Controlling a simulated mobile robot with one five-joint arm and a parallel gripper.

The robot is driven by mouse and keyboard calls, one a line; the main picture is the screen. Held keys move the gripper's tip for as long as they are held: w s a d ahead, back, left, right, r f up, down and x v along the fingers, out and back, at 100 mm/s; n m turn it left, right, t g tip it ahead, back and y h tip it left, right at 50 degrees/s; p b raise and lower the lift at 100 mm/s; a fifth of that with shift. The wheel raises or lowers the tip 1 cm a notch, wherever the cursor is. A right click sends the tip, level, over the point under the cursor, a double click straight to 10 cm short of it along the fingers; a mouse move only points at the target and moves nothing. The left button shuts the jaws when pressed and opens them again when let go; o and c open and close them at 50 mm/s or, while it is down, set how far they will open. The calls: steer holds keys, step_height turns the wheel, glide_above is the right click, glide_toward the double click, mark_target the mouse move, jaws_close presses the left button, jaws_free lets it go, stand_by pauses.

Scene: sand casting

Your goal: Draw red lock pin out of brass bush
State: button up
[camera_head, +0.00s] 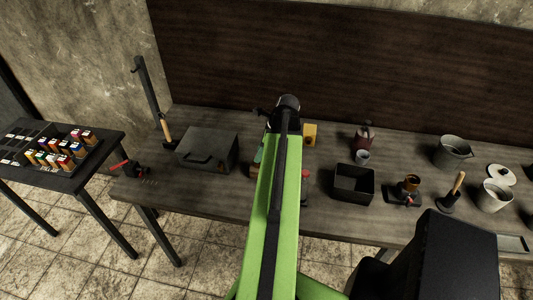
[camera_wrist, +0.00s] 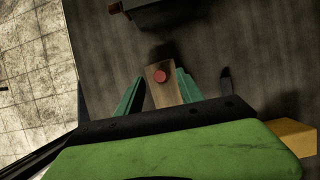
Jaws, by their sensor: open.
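A round red end (camera_wrist: 159,76), which looks like the lock pin, shows in the wrist view on a tan block (camera_wrist: 159,96). My gripper (camera_wrist: 160,75) is open, with one green finger on each side of the block. I cannot tell whether the fingers touch it. I cannot make out a separate brass bush around the red end. In the head view my green arm hides most of this spot. A brown edge (camera_head: 254,170) shows just left of the arm.
A grey metal box (camera_head: 207,149) with a handle stands left of the arm. A yellow block (camera_head: 310,134) stands behind, right of the arm. Bare bench lies around the tan block.

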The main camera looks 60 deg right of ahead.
steer(key=b+x, duration=0.2)
steer(key=x, duration=0.1)
steer(key=shift+f, duration=0.15)
steer(key=shift+c, duration=0.4)
jaws_close()
